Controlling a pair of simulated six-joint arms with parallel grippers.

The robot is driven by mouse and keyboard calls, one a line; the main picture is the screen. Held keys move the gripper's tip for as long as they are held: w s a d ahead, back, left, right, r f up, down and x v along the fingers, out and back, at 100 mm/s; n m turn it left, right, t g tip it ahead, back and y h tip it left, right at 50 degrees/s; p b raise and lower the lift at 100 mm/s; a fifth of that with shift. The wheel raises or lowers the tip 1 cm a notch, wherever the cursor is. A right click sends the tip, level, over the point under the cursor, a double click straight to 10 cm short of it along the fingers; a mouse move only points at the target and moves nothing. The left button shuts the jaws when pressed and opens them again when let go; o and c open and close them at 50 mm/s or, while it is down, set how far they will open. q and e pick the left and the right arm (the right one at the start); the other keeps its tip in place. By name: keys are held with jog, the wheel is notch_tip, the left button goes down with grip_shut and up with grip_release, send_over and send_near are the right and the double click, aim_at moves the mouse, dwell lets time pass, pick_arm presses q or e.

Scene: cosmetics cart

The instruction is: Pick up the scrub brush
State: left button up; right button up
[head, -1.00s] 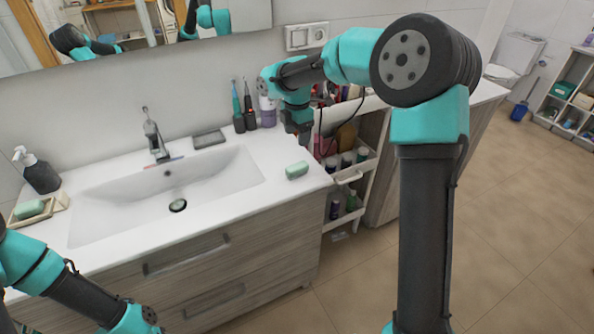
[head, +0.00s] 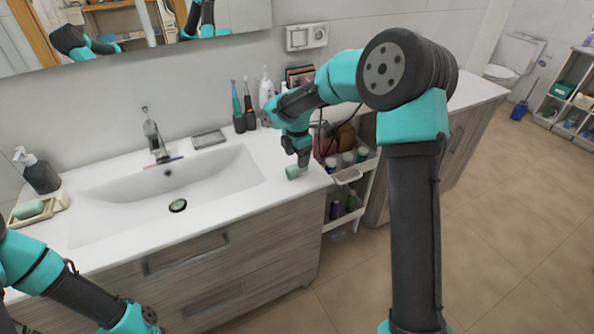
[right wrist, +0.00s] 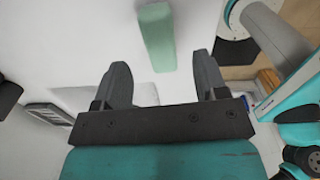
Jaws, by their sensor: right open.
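The scrub brush appears to be the small pale green block (head: 293,173) lying on the white counter near its right front edge. It also shows in the right wrist view as a green block (right wrist: 156,30), with its near end close to the gap between my fingertips. My right gripper (head: 303,163) is directly above and beside the brush, pointing down. In the right wrist view, its jaws (right wrist: 160,69) are open and empty. In the head view, the gripper partly hides the brush. My left arm shows at the lower left, but its gripper is out of view.
The sink basin (head: 170,190) lies left of the brush. Toothbrushes in dark holders (head: 239,122) and a white bottle (head: 266,88) stand behind. A cart (head: 345,177) with bottles is at the right. A green soap (head: 29,208) rests in a tray at the far left.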

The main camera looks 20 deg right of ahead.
aim_at(297, 170)
jog(key=shift+f, duration=2.25)
jog(key=c, duration=1)
